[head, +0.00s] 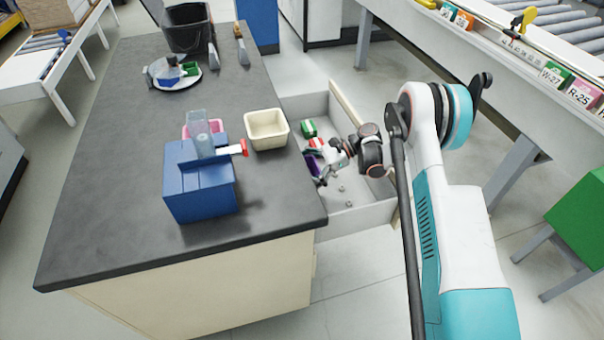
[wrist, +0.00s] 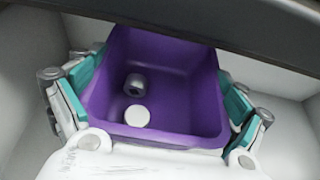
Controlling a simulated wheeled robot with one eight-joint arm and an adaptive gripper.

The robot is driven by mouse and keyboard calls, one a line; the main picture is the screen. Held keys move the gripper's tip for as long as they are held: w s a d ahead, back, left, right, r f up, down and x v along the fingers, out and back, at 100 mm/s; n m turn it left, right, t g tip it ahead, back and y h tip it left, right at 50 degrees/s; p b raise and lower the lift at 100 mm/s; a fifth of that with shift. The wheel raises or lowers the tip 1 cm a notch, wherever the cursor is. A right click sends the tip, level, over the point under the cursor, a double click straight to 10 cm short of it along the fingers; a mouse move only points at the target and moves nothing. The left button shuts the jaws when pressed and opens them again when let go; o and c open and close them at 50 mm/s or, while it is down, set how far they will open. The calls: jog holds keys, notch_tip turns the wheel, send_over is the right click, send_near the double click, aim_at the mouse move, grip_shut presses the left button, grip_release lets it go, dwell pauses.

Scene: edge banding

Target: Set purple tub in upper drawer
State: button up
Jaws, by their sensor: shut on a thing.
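The purple tub (wrist: 165,75) is between the teal-padded fingers of my gripper (wrist: 160,90) in the wrist view. The gripper is shut on its two sides. A small grey piece and a white round piece lie inside the tub. In the head view only a sliver of the tub (head: 311,166) shows beside my gripper (head: 320,168), which is over the open drawer (head: 352,217) under the worktop's right side. The drawer's pale walls surround the tub in the wrist view. I cannot tell whether the tub touches the drawer floor.
A green-and-white item (head: 308,128) and small grey pieces (head: 341,188) lie in the drawer. A dark edge (wrist: 220,30) crosses above the tub in the wrist view. On the worktop (head: 110,190) stand a cream bin (head: 267,130), a blue box (head: 200,190) and a black bucket (head: 188,28).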

jog(key=shift+f, duration=0.1)
jog(key=shift+f, duration=0.35)
jog(key=shift+f, duration=0.15)
jog(key=o, duration=0.8)
jog(key=shift+o, duration=0.2)
